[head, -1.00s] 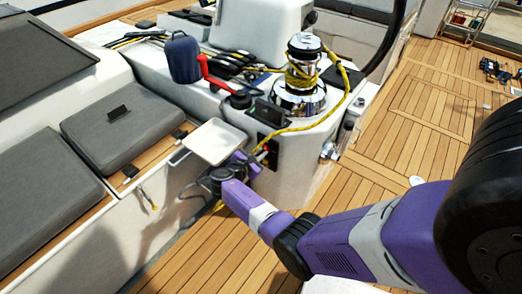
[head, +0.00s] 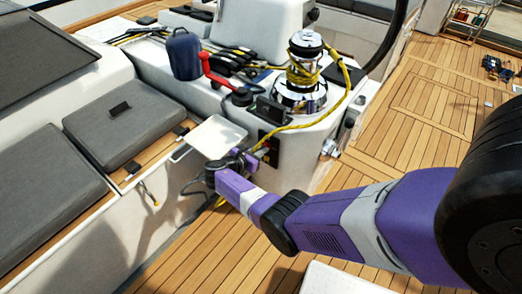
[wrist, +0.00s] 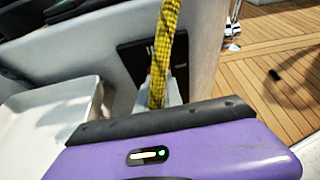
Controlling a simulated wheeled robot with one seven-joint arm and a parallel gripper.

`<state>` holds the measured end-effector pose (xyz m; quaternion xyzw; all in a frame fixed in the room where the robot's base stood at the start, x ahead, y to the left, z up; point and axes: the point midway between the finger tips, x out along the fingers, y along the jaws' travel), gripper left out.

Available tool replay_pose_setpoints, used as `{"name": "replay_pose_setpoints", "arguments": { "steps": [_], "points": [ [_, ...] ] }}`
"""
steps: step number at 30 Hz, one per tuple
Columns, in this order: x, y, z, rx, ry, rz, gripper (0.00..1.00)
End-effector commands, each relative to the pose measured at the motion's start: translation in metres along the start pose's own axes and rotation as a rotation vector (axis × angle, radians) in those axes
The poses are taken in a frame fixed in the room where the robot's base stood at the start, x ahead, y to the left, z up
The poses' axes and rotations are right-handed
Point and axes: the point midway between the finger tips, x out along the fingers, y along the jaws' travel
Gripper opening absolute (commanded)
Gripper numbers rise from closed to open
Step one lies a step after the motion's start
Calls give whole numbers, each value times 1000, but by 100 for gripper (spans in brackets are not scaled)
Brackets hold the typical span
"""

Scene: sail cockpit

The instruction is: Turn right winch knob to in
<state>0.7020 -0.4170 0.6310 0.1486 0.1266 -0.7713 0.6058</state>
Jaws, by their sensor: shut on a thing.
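A black control panel (head: 268,145) is set in the side of the white console below the winch. In the wrist view the panel (wrist: 138,62) lies behind a yellow rope. My gripper (head: 254,157) is at this panel, and its fingertips show in the wrist view (wrist: 173,92) close to the panel's lower part. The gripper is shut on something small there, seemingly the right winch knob. The knob itself is hidden by the rope and my gripper, so its setting cannot be read.
The yellow rope (head: 305,126) runs from the chrome winch (head: 301,75) down past the panel. A white tray (head: 215,136) sticks out just left of my gripper. A red-handled lever (head: 218,76) stands on the console.

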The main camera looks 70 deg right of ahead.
Motion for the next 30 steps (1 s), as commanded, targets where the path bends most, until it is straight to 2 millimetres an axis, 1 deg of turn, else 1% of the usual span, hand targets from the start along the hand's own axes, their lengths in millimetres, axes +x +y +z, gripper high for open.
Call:
{"name": "replay_pose_setpoints", "arguments": {
  "steps": [2, 3, 6, 17, 20, 27, 30],
  "points": [
    [1, -1, 0, -1, 1, -1, 0],
    [1, -1, 0, -1, 1, -1, 15],
    [1, -1, 0, -1, 1, -1, 33],
    [-2, 0, 0, 0, 0, 1, 33],
    [-12, 0, 1, -1, -1, 2, 33],
    [-52, 0, 1, 0, -1, 3, 33],
    [-65, 0, 0, -1, 0, 2, 33]
  ]
}}
